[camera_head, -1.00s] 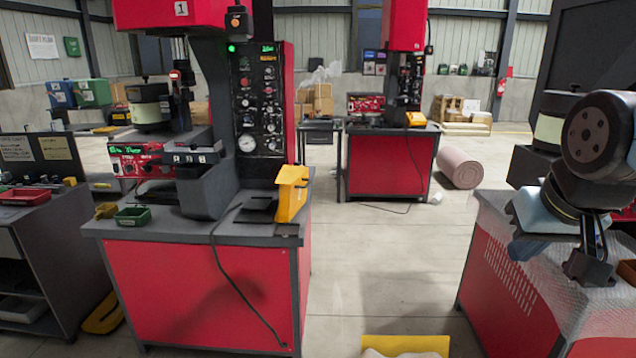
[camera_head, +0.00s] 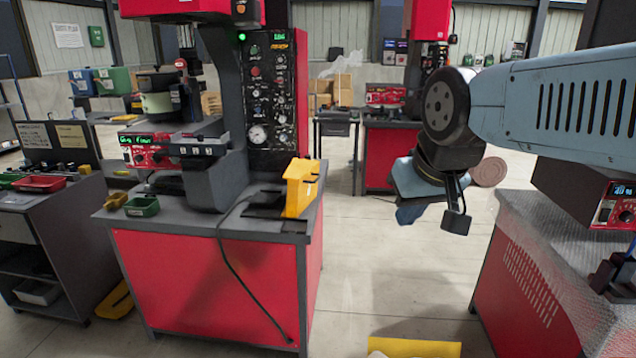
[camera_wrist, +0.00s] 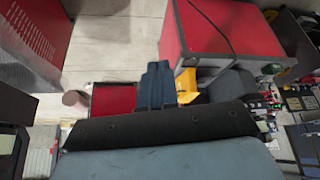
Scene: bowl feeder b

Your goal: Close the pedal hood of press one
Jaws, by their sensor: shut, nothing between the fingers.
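Press one's yellow pedal hood (camera_head: 300,188) stands upright at the right front of the bench top (camera_head: 210,222), with its lid side raised. A flat dark plate (camera_head: 262,211) lies to its left. In the wrist view the hood (camera_wrist: 188,86) shows just right of my fingers, partly covered by them. My blue-grey gripper (camera_head: 408,212) is shut and empty. It hangs over the aisle, right of the hood and clearly apart from it in the head view. In the wrist view my gripper (camera_wrist: 155,70) points away from the camera.
A black cable (camera_head: 235,270) runs from the bench top down its red front. A green tray (camera_head: 142,206) sits at the bench's left.

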